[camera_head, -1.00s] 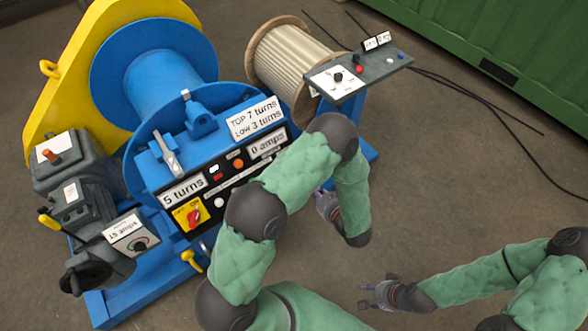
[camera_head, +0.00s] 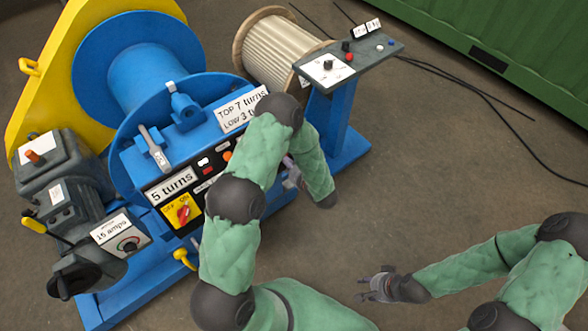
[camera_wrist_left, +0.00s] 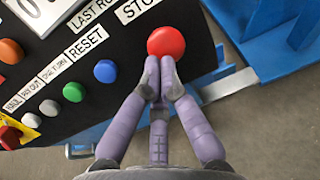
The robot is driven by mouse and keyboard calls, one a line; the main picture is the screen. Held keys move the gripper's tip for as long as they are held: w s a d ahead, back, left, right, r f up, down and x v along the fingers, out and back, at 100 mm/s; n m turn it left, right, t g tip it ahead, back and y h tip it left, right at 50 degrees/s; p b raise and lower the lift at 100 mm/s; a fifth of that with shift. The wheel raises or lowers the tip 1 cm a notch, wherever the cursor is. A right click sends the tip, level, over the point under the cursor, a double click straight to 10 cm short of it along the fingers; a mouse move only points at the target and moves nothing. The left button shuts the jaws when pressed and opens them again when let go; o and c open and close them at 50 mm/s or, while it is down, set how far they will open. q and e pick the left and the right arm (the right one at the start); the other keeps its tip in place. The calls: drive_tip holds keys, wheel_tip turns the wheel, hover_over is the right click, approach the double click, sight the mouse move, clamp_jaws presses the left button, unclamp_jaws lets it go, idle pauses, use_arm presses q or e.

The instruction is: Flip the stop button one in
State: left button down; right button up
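The red stop button (camera_wrist_left: 166,41) sits on the black control panel (camera_wrist_left: 125,75), beside a partly cut-off label reading STO. My left gripper (camera_wrist_left: 160,75) points at it in the left wrist view, its purple fingertips together at the button's lower edge. I cannot tell whether they touch it. In the head view the left gripper (camera_head: 292,172) is at the panel's right side, and my left arm hides the button. My right gripper (camera_head: 376,284) is empty, its fingers spread, over the floor at lower right.
Several other buttons, including a blue one (camera_wrist_left: 105,70), line the panel beside the stop button. A red switch (camera_head: 184,212) is on the panel's left part. A stand with a small control plate (camera_head: 370,58) is behind my left arm.

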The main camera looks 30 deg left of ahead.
use_arm(q)
drive_tip(key=shift+w+a+f, duration=0.15)
drive_tip(key=shift+w+a, duration=0.1)
drive_tip(key=shift+a, duration=0.25)
